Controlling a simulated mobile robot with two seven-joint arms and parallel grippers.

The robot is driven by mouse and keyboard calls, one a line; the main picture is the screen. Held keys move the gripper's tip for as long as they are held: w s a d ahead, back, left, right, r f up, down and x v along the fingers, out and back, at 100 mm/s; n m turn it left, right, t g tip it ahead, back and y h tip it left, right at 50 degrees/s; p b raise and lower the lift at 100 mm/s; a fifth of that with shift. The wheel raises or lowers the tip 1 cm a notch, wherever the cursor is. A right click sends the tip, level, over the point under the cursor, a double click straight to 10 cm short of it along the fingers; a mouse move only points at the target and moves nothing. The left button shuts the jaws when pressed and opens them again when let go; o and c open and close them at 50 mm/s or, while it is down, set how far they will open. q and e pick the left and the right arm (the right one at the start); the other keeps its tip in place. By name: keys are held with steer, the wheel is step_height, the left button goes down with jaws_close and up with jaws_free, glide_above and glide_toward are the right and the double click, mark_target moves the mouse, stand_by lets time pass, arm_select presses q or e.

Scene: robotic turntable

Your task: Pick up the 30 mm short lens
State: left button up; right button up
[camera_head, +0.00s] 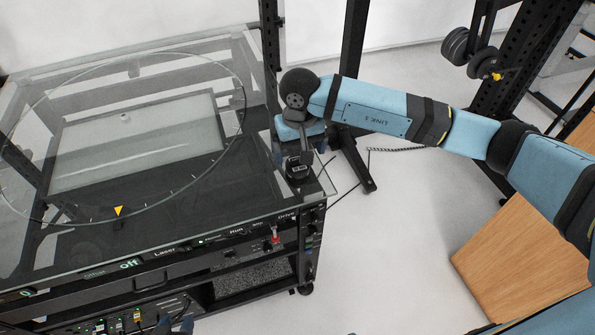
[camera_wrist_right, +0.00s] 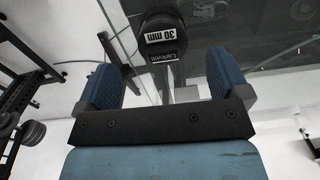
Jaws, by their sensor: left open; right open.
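The 30 mm short lens (camera_head: 299,169) is a black cylinder at the near right corner of the glass top. In the right wrist view the lens (camera_wrist_right: 163,36) shows a white "30 mm" label. My right gripper (camera_head: 299,157) is open, with its blue fingers at either side of the lens. In the right wrist view the gripper (camera_wrist_right: 166,72) has clear gaps to the lens, which sits mostly beyond the fingertips. My left gripper (camera_head: 175,325) is open and empty at the bottom edge, in front of the cart, partly cut off.
The turntable cart has a glass top (camera_head: 262,196) with a large ring and a pale panel (camera_head: 135,140). Its front carries controls, including a red-tipped switch (camera_head: 276,238). A black frame post (camera_head: 352,40) stands behind my right arm. A wooden box (camera_head: 520,260) stands at right.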

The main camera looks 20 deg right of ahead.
mark_target(298, 163)
steer(key=shift+w+a+f+p, duration=0.15)
steer(key=shift+f+p, duration=0.1)
steer(key=shift+f, duration=1.2)
steer(key=shift+w+d+f+p, duration=0.1)
steer(key=shift+f+p, duration=0.1)
steer(key=shift+f, duration=1.25)
steer(key=c, duration=1.2)
steer(key=shift+r, duration=0.15)
